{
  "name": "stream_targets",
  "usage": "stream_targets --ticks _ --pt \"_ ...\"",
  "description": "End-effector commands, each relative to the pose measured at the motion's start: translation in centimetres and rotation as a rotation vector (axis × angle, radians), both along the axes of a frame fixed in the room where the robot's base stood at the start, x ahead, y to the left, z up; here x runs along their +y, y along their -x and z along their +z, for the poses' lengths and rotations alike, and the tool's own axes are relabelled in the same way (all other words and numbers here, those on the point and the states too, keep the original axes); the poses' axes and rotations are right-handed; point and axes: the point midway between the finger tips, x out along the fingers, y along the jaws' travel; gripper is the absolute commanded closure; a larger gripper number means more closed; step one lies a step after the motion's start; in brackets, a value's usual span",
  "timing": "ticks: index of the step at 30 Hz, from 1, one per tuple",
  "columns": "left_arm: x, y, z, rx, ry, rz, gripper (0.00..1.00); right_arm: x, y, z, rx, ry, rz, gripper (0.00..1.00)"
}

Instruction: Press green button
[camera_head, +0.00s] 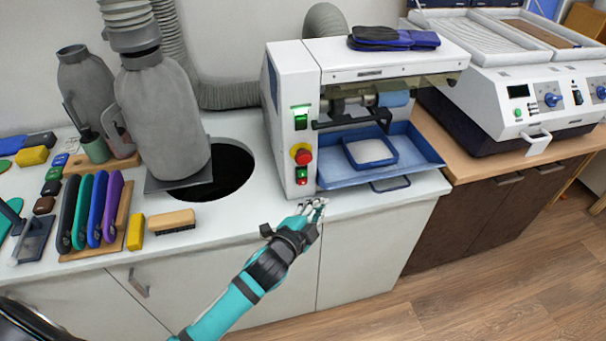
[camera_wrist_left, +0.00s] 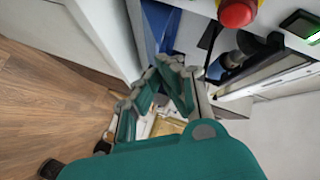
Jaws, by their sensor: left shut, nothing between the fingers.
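A white machine (camera_head: 290,90) stands on the counter. Its narrow front panel carries a lit green switch or display (camera_head: 301,115), a red emergency knob on yellow (camera_head: 302,154), and a small green button (camera_head: 302,173) just above a small red one (camera_head: 302,183). My left gripper (camera_head: 314,205) is shut and empty, in front of the counter edge, just below and right of the small buttons; I see no contact with them. In the left wrist view its fingers (camera_wrist_left: 175,72) are together, with the red knob (camera_wrist_left: 238,12) and lit green switch (camera_wrist_left: 301,22) at the upper right. My right gripper is not in view.
A blue tray (camera_head: 425,158) projects from the machine, right of my left gripper. Left are a grey collector (camera_head: 165,115), a dark round hole (camera_head: 235,170) and a brush (camera_head: 171,221). Another machine (camera_head: 500,80) with its own green button (camera_head: 518,113) stands right.

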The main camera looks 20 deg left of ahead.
Motion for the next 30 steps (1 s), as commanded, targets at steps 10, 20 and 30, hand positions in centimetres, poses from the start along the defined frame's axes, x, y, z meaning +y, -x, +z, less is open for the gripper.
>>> stream_targets --ticks 10,20,30 --pt "2.8 -4.0 -0.1 -0.001 -0.002 0.001 1.0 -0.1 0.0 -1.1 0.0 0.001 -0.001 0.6" --pt "4.4 -6.4 0.0 0.002 0.001 0.001 1.0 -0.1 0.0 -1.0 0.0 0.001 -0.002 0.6" --pt "4.6 -6.7 0.0 0.002 0.001 0.001 1.0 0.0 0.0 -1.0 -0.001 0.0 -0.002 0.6"
